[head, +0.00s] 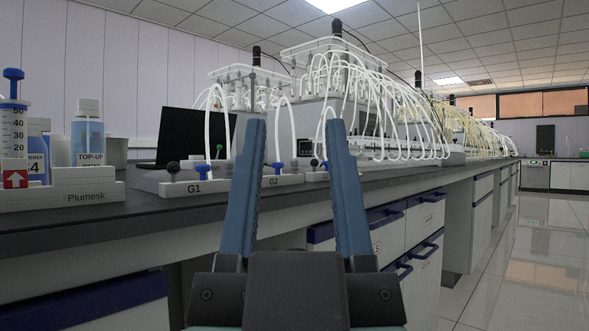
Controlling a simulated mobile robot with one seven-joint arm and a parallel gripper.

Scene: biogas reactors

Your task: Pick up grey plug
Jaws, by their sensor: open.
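I cannot tell which one the task means. My gripper (295,125) has two blue fingers spread apart, with nothing between them. It appears in front of the bench edge, right of the G1 block and apart from both plugs. The fingers hide parts of the blocks.
The dark benchtop (145,208) runs off to the right. At left, a white Plumesk holder (62,195) carries a syringe (14,125) and bottles. A black screen (195,137) and reactors with many white tubes stand behind. Drawers (405,235) lie below; the floor (520,260) at right is clear.

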